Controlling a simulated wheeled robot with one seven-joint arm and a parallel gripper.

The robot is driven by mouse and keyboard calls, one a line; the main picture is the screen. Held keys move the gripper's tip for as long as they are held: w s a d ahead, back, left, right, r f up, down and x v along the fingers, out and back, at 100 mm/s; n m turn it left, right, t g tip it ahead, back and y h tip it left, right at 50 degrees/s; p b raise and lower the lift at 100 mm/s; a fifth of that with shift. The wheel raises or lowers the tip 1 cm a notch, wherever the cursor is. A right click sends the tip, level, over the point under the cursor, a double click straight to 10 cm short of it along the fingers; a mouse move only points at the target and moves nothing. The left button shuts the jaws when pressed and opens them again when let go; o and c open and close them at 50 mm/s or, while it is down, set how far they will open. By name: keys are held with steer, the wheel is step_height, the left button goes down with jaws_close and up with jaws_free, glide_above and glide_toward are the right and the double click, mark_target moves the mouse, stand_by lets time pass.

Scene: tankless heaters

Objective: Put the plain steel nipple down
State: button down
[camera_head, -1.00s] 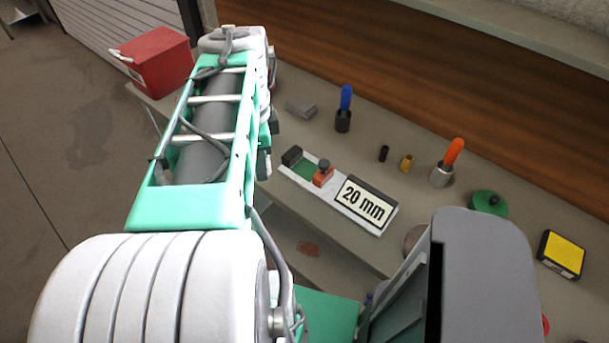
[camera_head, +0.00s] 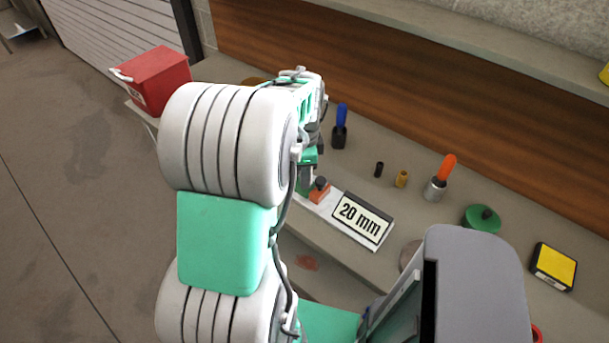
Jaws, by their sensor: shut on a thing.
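My gripper (camera_head: 307,178) shows only in part beyond my arm, low over the left end of a white measuring fixture. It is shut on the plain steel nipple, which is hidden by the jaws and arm. The fixture carries a "20 mm" sign (camera_head: 362,217) at its right end. An orange block with a dark knob (camera_head: 319,191) sits on it, just right of my gripper. My arm covers the fixture's left end, so I cannot tell whether the nipple touches it.
Behind the fixture stand a blue-handled tool (camera_head: 341,125), a small black cylinder (camera_head: 379,169), a brass fitting (camera_head: 402,179) and an orange-handled brush (camera_head: 440,178). A red box (camera_head: 152,78) is far left.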

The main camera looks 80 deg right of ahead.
steer(key=shift+f, duration=0.85)
steer(key=shift+f, duration=0.2)
steer(key=c, duration=1.3)
jaws_free()
steer(key=shift+c, duration=0.2)
